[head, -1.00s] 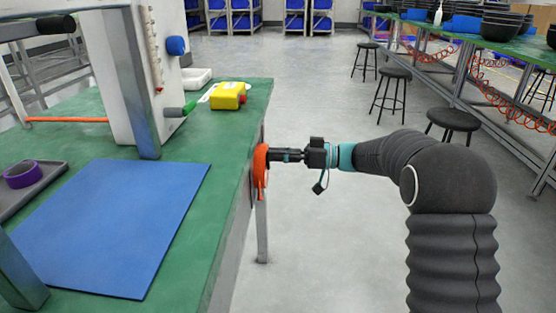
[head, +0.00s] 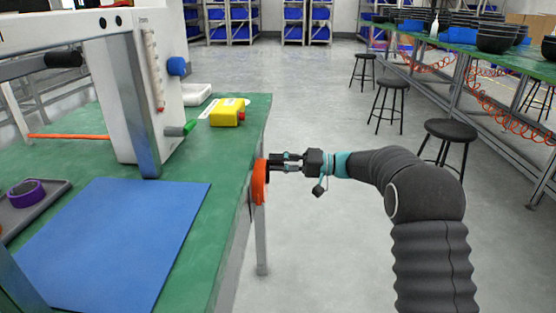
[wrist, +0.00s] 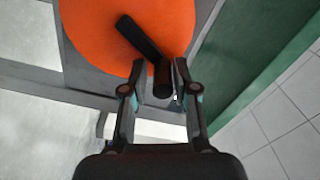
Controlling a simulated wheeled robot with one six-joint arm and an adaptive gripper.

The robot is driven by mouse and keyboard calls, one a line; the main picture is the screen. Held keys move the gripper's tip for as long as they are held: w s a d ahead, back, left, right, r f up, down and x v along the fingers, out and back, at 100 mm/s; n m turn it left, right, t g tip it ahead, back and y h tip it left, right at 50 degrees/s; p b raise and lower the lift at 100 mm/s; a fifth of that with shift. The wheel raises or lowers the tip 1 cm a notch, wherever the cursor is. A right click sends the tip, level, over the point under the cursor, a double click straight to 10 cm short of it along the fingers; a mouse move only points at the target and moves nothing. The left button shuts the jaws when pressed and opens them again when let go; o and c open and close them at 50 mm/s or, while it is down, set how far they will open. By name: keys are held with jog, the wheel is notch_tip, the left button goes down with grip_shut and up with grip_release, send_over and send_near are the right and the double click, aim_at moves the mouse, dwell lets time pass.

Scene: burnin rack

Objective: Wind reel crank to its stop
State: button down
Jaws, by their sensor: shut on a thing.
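The orange reel (head: 259,182) is mounted on the side of the green bench, at its right edge in the head view. In the wrist view the reel (wrist: 90,40) fills the upper left as an orange disc. Its black crank arm (wrist: 138,36) slants down to the right and ends in a black handle (wrist: 162,78). My gripper (head: 276,162) reaches the reel from the right. In the wrist view my gripper (wrist: 158,75) has its fingers on both sides of the handle, shut on it. The far side of the reel is hidden.
The green bench (head: 215,210) carries a blue mat (head: 110,240), a yellow box (head: 227,112) and a white machine with a grey post. Stools (head: 450,130) stand along another bench at the right. The floor between is clear.

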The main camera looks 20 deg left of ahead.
jog(key=m, duration=0.1)
jog(key=f+m+p, duration=0.1)
jog(key=m, duration=0.1)
jog(key=shift+w+a, duration=0.15)
jog(key=shift+w, duration=0.25)
jog(key=f+m+p, duration=0.1)
jog(key=m, duration=0.1)
jog(key=f+m+p, duration=0.1)
jog(key=m, duration=0.2)
jog(key=w+f+m+p, duration=0.1)
jog(key=m+p, duration=0.1)
jog(key=shift+a+f+m, duration=0.15)
jog(key=shift+f+m, duration=0.05)
jog(key=shift+m, duration=0.2)
jog(key=c, duration=1.1)
grip_release()
jog(key=v, duration=1.2)
